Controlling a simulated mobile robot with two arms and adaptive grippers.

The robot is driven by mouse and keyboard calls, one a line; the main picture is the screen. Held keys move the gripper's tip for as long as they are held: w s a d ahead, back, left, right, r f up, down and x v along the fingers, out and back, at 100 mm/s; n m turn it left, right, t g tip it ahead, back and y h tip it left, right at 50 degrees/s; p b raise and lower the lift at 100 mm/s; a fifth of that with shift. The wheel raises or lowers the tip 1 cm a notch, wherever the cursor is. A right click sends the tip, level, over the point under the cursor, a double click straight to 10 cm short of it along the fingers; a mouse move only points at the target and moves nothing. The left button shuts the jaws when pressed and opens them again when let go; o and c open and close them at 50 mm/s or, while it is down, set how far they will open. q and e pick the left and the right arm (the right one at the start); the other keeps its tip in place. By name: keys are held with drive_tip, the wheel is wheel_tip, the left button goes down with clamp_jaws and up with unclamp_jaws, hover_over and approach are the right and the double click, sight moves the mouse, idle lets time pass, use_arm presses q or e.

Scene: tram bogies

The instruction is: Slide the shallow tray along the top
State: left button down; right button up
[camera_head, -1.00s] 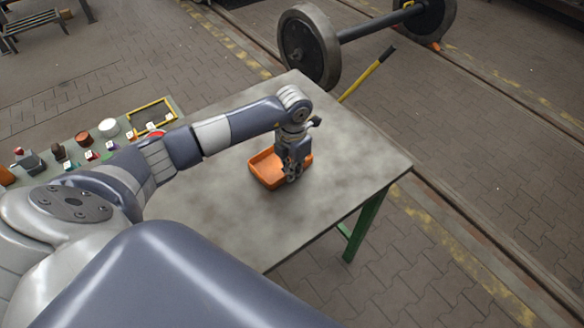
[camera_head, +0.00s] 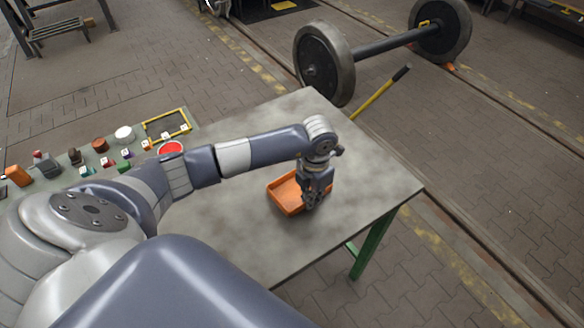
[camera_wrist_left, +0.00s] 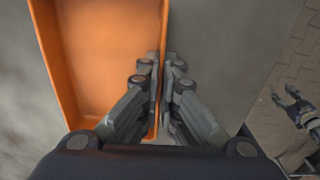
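The shallow tray (camera_head: 286,196) is orange and rectangular with low walls. It sits flat on the grey table top (camera_head: 365,165), near the middle of its right part, and looks empty. My left gripper (camera_head: 312,203) points down at the tray's right side and hides part of that wall. In the left wrist view the tray (camera_wrist_left: 100,60) fills the upper left, and my left gripper (camera_wrist_left: 160,78) is closed with one finger on each side of the wall. My right gripper (camera_wrist_left: 283,94) shows small at the right of the wrist view, fingers apart, holding nothing.
Small parts, a red dish (camera_head: 171,147), a white round item (camera_head: 124,133) and a yellow-framed tray (camera_head: 166,125) stand at the table's left. A yellow-handled tool (camera_head: 378,94) and a wheelset (camera_head: 325,65) are behind the table. Table top right of the tray is clear.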

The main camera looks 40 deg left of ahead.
sight(333, 232)
use_arm(q)
drive_tip(key=shift+s+d, duration=0.2)
drive_tip(key=shift+d, duration=0.3)
drive_tip(key=shift+s+d, duration=0.2)
drive_tip(key=shift+d, duration=0.3)
drive_tip(key=shift+s+d+p, duration=0.2)
drive_tip(key=shift+s+d, duration=0.1)
drive_tip(key=shift+d, duration=0.3)
drive_tip(key=shift+s+d+p, duration=0.15)
drive_tip(key=shift+s+d, duration=0.1)
drive_tip(key=shift+d, duration=0.3)
drive_tip(key=shift+s+d, duration=0.25)
drive_tip(key=shift+d, duration=0.4)
drive_tip(key=shift+s+d, duration=0.3)
drive_tip(key=shift+d, duration=0.35)
drive_tip(key=shift+s+d, duration=0.25)
drive_tip(key=shift+d, duration=0.4)
drive_tip(key=shift+s+d+p, duration=0.25)
drive_tip(key=shift+d+p, duration=0.05)
drive_tip(key=shift+d, duration=0.15)
drive_tip(key=c, duration=1.7)
unclamp_jaws()
